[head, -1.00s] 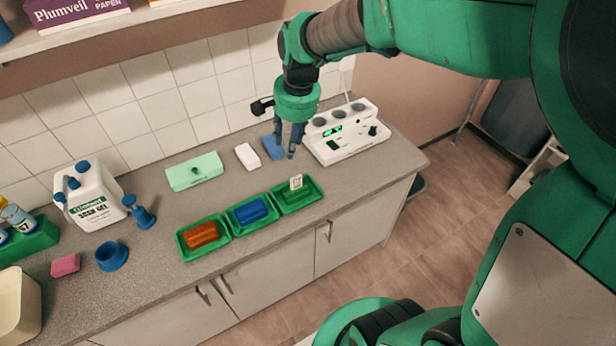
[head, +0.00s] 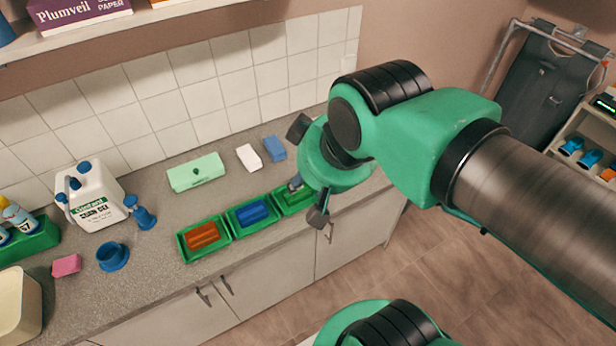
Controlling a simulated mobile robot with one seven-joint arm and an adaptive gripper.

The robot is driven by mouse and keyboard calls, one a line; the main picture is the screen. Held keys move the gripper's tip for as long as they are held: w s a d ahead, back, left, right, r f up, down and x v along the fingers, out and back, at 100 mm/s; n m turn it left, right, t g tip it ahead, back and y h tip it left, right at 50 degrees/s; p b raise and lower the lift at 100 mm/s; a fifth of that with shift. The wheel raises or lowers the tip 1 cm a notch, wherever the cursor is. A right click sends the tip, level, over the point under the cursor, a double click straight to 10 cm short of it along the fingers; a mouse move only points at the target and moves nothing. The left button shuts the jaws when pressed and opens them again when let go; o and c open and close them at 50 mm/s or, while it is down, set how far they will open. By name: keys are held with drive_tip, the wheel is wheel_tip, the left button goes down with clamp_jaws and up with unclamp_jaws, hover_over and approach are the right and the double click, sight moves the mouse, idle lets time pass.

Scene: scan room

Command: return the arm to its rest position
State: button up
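My gripper (head: 297,184) hangs over the right end of the counter, above the right-hand green tray (head: 284,207). My own wrist and green ring cover most of it.
Shelving (head: 590,140) stands at right.

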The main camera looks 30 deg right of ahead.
drive_tip(key=shift+f, duration=0.1)
idle(0.3)
wheel_tip(320, 180, down, 8)
drive_tip(key=b, duration=0.8)
drive_tip(key=shift+f+b, duration=0.25)
drive_tip(key=shift+b, duration=0.15)
idle(0.6)
